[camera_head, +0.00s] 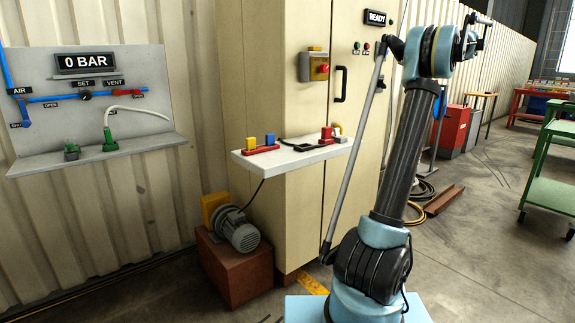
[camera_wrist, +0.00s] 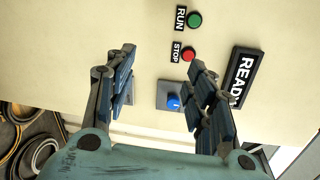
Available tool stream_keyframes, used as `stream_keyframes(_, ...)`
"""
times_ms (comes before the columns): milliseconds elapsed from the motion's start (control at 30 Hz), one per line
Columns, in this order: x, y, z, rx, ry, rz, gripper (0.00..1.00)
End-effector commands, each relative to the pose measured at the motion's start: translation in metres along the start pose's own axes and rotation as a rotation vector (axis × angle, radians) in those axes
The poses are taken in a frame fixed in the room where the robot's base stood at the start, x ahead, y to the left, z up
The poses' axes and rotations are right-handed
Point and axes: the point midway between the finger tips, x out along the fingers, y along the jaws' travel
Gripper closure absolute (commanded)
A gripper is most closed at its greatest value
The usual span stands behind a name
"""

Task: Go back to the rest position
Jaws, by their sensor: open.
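My gripper (camera_wrist: 160,75) is open and empty in the wrist view, its two blue fingers well apart. They face the cream cabinet front (camera_wrist: 155,25). A blue knob (camera_wrist: 173,102) on a grey plate shows between the fingers, nearer the right one. In the head view my arm stands raised in front of the cabinet (camera_head: 290,80), and its gripper end (camera_head: 478,22) is small at the top right. The READY sign (camera_wrist: 242,77), the green RUN button (camera_wrist: 195,20) and the red STOP button (camera_wrist: 188,54) are beyond the fingers.
A white shelf (camera_head: 285,163) with red, blue and yellow parts juts from the cabinet. A motor (camera_head: 238,230) sits on a brown block below it. A gauge board (camera_head: 95,90) reading 0 BAR is at left. Green carts (camera_head: 550,190) stand at right; open floor lies before them.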

Motion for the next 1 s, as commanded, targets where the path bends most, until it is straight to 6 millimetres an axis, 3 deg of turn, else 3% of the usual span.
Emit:
stream_keyframes(167, 0.025, 0.019, 0.050, -0.032, -0.027, 0.089, 0.51)
stream_keyframes(500, 0.061, 0.089, 0.177, -0.135, -0.090, 0.326, 0.51)
stream_keyframes(733, 0.066, 0.149, 0.261, -0.220, -0.134, 0.481, 0.51)
stream_keyframes(1000, 0.052, 0.231, 0.351, -0.335, -0.187, 0.656, 0.51)
